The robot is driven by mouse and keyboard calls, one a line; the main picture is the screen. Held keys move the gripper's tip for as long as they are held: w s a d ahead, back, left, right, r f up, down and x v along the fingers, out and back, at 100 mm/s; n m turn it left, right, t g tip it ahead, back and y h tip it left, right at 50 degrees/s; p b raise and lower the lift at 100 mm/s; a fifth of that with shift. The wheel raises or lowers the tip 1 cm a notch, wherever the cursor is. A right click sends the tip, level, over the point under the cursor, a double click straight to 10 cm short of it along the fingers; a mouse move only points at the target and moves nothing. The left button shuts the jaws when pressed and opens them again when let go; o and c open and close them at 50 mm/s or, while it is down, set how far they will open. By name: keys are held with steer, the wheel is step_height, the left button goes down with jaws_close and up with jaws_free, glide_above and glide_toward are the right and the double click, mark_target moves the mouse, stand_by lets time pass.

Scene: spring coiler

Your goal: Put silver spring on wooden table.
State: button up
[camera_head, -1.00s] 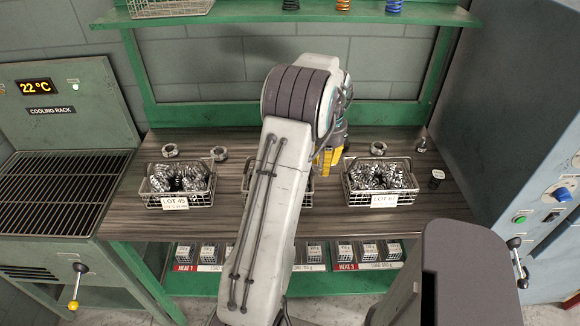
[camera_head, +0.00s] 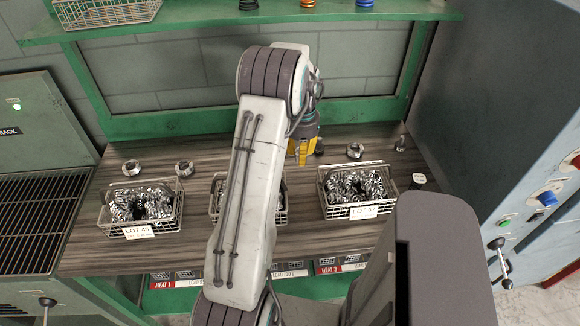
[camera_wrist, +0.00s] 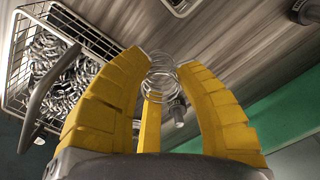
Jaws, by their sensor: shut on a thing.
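My gripper (camera_head: 302,152) has yellow fingers and hangs at the back of the wooden table (camera_head: 225,160), between the middle and right baskets. In the wrist view my gripper (camera_wrist: 160,68) is shut on a silver spring (camera_wrist: 158,84), held at the fingertips. The wooden table (camera_wrist: 215,50) shows behind the spring. I cannot tell whether the spring touches the tabletop. In the head view the spring is hidden.
Wire baskets of silver springs stand at the left (camera_head: 141,226), middle (camera_head: 278,214) and right (camera_head: 330,205); my arm partly covers the middle one. Small metal rings (camera_head: 183,168) lie near the back edge. A green shelf (camera_head: 200,30) runs above; a grey machine (camera_head: 500,120) stands right.

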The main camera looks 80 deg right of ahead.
mark_target(300, 180)
steer(key=shift+f+p, duration=0.35)
steer(key=shift+f, duration=3.25)
steer(key=shift+f, duration=0.15)
steer(key=o, duration=0.8)
step_height(300, 180, up, 10)
steer(key=shift+f+b, duration=0.15)
steer(key=shift+b, duration=0.6)
steer(key=shift+r+b, duration=0.85)
steer(key=shift+r, duration=0.5)
